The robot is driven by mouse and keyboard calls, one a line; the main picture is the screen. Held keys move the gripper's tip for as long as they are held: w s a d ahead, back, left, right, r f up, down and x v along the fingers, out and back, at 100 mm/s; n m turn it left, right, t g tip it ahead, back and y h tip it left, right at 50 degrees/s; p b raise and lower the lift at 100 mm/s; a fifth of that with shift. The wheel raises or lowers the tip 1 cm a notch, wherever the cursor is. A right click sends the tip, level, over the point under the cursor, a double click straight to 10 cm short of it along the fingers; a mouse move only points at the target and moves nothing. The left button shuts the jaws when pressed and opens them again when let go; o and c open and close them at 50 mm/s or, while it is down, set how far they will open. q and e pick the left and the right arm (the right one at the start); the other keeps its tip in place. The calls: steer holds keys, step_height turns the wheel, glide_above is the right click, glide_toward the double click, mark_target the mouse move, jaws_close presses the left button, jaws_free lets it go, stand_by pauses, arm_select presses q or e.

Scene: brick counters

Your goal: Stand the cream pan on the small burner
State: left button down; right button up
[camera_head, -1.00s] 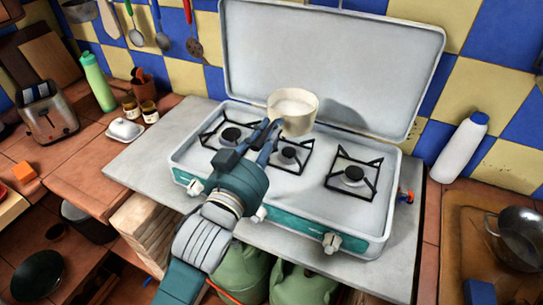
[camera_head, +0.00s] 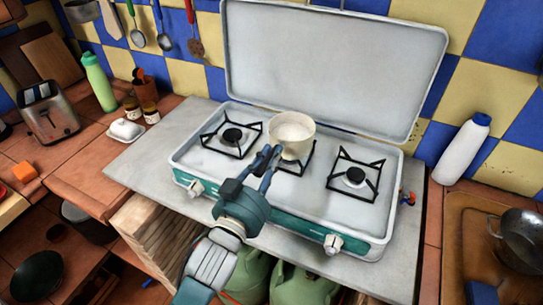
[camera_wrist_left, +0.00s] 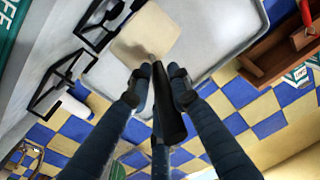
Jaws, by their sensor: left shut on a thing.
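The cream pan (camera_head: 291,138) is upright over the middle burner (camera_head: 299,168) of the stove and hides most of it. I cannot tell whether its base touches the grate. My left gripper (camera_head: 268,158) is shut on the pan's dark handle (camera_wrist_left: 170,112), in front of the pan. The wrist view shows the pan's cream side (camera_wrist_left: 150,36) beyond the fingertips. The left burner (camera_head: 232,137) and the right burner (camera_head: 355,177) are bare. My right gripper is not in view.
The stove's raised lid (camera_head: 335,65) stands behind the burners. Knobs line its teal front (camera_head: 275,222). A white bottle (camera_head: 462,150) and a metal pot (camera_head: 520,240) are at the right. A toaster (camera_head: 48,112) and a green bottle (camera_head: 98,80) are at the left.

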arm_select(q)
steer(key=c, duration=1.6)
jaws_free()
steer(key=shift+f, duration=0.1)
steer(key=shift+o, duration=0.2)
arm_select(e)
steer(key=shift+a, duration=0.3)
arm_select(q)
steer(key=b+v, duration=0.2)
steer(key=v, duration=1)
steer(key=shift+b, duration=0.3)
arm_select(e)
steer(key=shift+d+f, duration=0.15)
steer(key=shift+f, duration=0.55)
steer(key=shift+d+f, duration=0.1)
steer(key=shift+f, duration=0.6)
